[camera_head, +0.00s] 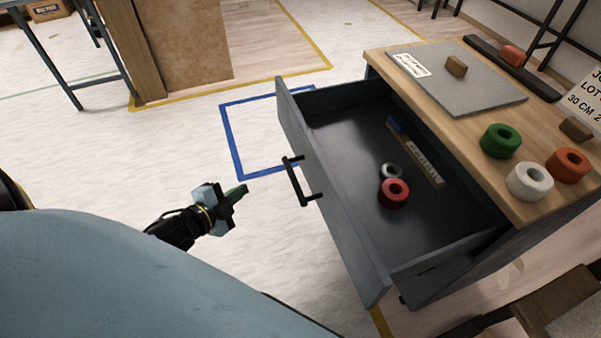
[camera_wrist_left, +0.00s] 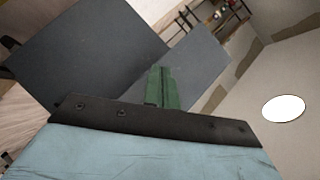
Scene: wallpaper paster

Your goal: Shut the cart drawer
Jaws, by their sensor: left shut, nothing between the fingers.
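The cart drawer (camera_head: 340,205) is pulled out from the cart, its dark grey front facing left with a black bar handle (camera_head: 299,182). Inside it lie a red tape roll (camera_head: 394,193), a smaller grey ring (camera_head: 390,171), a wooden strip with markings (camera_head: 416,153) and a blue block (camera_head: 397,124). My left gripper (camera_head: 238,193) is shut and empty, to the left of the handle and apart from it. In the left wrist view its green fingers (camera_wrist_left: 162,88) are together, with dark grey panels beyond them. My right gripper is not in view.
The wooden cart top (camera_head: 455,130) holds a grey board (camera_head: 456,85), a green roll (camera_head: 500,141), a white roll (camera_head: 529,181) and an orange roll (camera_head: 567,165). A stool (camera_head: 565,305) stands at the lower right. Open floor with a blue taped outline (camera_head: 235,150) lies left of the drawer.

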